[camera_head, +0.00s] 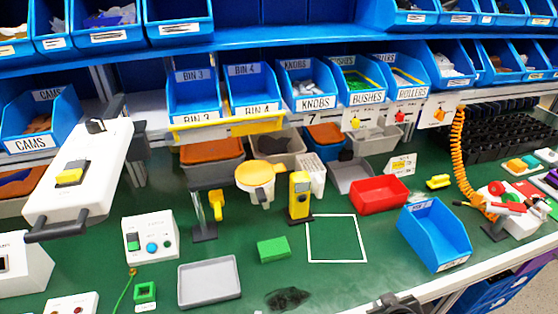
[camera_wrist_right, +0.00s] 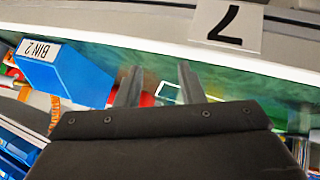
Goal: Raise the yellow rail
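The yellow rail (camera_head: 228,124) runs roughly level below the blue bins labelled BIN 3 (camera_head: 194,92) and BIN 4 (camera_head: 252,88) in the head view. No gripper is near it. My right gripper (camera_wrist_right: 158,80) shows in the right wrist view, with its two fingers apart and nothing between them. A dark part at the bottom edge of the head view may belong to my right arm. My left gripper is not in view. The rail does not show clearly in the right wrist view.
On the green bench are a yellow post (camera_head: 299,196), a green block (camera_head: 273,249), a grey tray (camera_head: 209,301), a red bin (camera_head: 380,195) and a blue bin (camera_head: 434,235). A white square outline lies empty.

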